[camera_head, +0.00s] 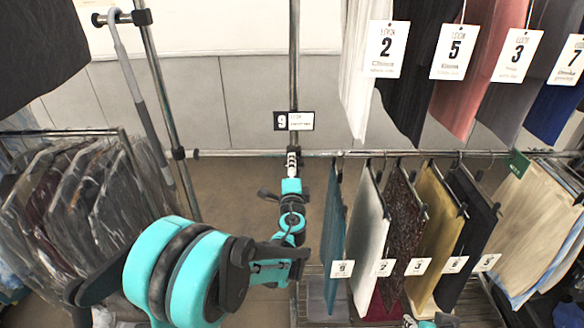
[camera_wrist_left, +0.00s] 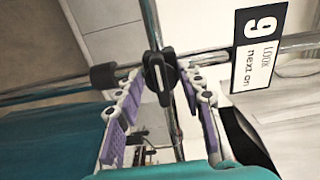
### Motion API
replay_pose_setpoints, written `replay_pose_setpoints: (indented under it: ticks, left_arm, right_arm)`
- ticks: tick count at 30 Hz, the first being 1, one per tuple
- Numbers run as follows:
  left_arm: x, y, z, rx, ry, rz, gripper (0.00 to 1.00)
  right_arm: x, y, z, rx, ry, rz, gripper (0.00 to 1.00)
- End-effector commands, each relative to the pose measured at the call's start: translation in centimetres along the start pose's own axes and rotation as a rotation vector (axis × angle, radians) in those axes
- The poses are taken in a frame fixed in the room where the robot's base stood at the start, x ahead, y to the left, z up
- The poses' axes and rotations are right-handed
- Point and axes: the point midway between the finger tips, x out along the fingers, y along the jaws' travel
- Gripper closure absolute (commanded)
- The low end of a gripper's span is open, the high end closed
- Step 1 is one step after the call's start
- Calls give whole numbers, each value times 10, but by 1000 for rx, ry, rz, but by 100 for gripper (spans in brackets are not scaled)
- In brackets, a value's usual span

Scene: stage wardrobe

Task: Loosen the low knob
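A black knob (camera_wrist_left: 158,76) with a pale bar on its face sits where a rail meets a metal post, seen in the left wrist view. My left gripper (camera_wrist_left: 164,78) is open, with one purple-padded finger on each side of the knob. I cannot tell whether the fingers touch it. In the head view my left gripper (camera_head: 292,160) is raised to the post where the horizontal rail crosses it, and it hides the knob there. A small teal and grey part of my right arm shows at the bottom edge; its fingers are not clear.
A tag with a 9 (camera_head: 294,121) hangs on the post just above the gripper. A teal garment (camera_head: 333,235) hangs close to the right of my left arm, with several others beyond. Bagged clothes (camera_head: 75,205) hang at the left.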

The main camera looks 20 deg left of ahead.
Motion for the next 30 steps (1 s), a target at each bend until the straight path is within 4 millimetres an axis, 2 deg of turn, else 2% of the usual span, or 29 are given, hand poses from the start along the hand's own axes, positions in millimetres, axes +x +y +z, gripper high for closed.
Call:
replay_pose_setpoints:
  ticks: [10, 14, 17, 24, 30]
  left_arm:
    - [0, 0, 0, 2, 0, 0, 45]
    - [-10, 0, -1, 2, 2, 0, 45]
    - [-27, 0, -1, 2, 2, 0, 45]
    - [-80, 0, -1, 1, 3, 0, 45]
    - [-111, 0, -1, 1, 1, 0, 45]
  right_arm:
    - [0, 0, 0, 0, 0, 0, 60]
    - [0, 0, 0, 0, 0, 0, 60]
    - [0, 0, 0, 0, 0, 0, 60]
    - [0, 0, 0, 0, 0, 0, 60]
    - [0, 0, 0, 0, 0, 0, 60]
